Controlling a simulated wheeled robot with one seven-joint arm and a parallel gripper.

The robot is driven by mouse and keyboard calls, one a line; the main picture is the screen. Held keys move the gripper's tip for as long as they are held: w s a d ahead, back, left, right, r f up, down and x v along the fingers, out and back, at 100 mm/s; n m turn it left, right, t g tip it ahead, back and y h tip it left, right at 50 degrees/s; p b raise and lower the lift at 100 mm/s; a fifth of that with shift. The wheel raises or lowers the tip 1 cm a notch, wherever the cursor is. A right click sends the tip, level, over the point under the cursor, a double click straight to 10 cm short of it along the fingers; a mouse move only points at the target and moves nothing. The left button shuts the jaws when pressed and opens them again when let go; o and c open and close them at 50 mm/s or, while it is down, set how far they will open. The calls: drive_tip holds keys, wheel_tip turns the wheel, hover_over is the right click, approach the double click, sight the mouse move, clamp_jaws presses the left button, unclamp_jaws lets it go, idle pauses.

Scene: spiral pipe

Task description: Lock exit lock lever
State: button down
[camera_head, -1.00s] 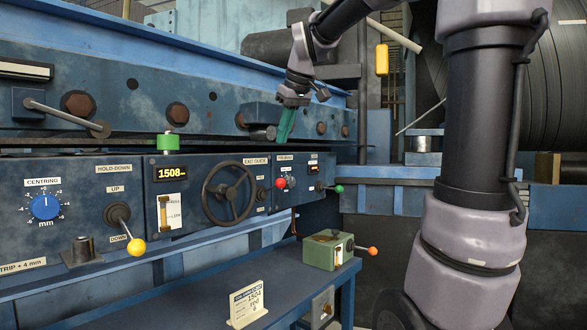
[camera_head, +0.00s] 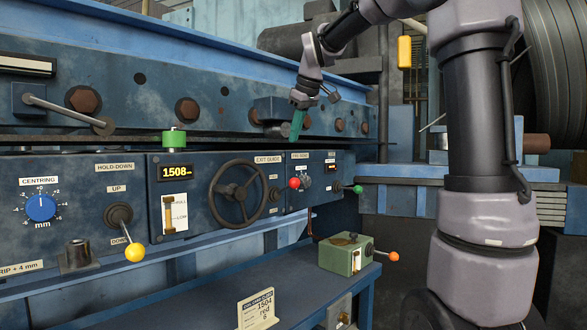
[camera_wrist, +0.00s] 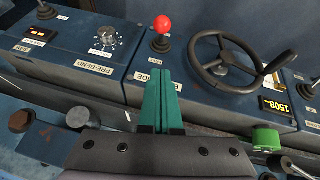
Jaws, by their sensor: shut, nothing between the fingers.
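A lever with a red ball knob (camera_head: 294,183) stands on the blue control panel, just right of the black handwheel under the EXIT GUIDE label. In the wrist view the red knob (camera_wrist: 162,24) stands upright on its dark stem, beyond my fingertips and left of the handwheel (camera_wrist: 224,64). My gripper (camera_head: 296,135) has green fingers pointing down, above the knob and apart from it. In the wrist view its two fingers (camera_wrist: 160,80) are together and empty. They partly hide a label below the lever. I cannot tell the lever's locked state.
A green-knobbed lever (camera_head: 357,189) juts out right of the red one. The PRE-BEND dial (camera_wrist: 106,36) is close by. A row of bolts (camera_head: 187,110) lines the beam above. A green box with an orange-knobbed lever (camera_head: 347,253) stands on the lower bench.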

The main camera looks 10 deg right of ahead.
hover_over(293, 179)
drive_tip(key=a, duration=0.1)
wheel_tip(293, 179, down, 7)
drive_tip(key=shift+d+f, duration=0.35)
drive_tip(key=shift+f, duration=0.9)
drive_tip(key=shift+d+f, duration=0.15)
drive_tip(key=shift+f, duration=0.1)
